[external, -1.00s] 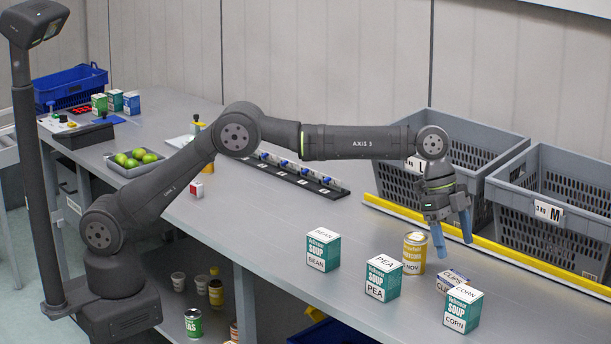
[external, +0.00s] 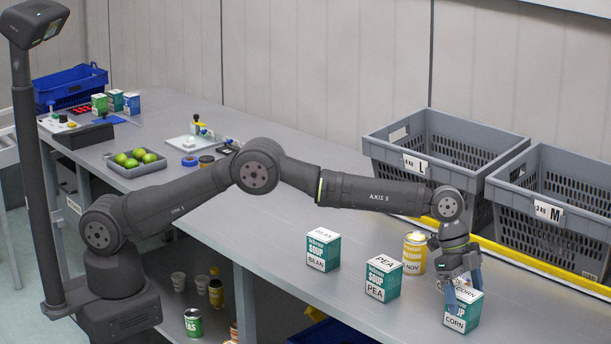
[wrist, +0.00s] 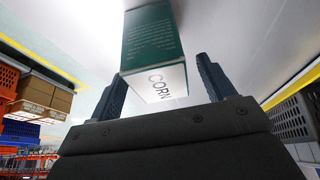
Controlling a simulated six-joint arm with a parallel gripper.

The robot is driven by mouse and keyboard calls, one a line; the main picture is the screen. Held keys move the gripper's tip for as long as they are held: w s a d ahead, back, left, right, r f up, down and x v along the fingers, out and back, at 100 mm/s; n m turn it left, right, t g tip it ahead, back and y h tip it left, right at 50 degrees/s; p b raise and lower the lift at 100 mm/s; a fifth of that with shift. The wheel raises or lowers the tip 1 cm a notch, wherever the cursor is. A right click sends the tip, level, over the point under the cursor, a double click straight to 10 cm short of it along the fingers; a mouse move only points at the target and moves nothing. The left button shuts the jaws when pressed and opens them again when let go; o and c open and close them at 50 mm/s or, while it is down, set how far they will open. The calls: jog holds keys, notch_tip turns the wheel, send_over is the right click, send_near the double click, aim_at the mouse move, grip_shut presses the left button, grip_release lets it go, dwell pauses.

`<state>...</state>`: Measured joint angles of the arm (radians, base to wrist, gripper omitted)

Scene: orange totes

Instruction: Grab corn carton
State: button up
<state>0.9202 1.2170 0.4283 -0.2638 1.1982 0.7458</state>
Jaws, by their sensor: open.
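The corn carton (external: 461,313) is a teal and white soup box standing on the grey table near its front right. In the wrist view the carton (wrist: 152,42) shows its teal side and its white face marked CORN, with the two fingers on either side of its near end. My gripper (external: 463,298) points down at the carton and is open. In the wrist view a gap shows between the right finger and the carton; the left finger's contact is hard to tell. The gripper hides part of the carton's top in the external view.
The pea carton (external: 383,280), bean carton (external: 323,251) and a yellow can (external: 414,253) stand to the left. Two grey crates (external: 412,162) stand behind a yellow strip (external: 545,262). The table's front edge is close.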

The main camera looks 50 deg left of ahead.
jog(key=shift+r, duration=0.1)
jog(key=c, duration=1.2)
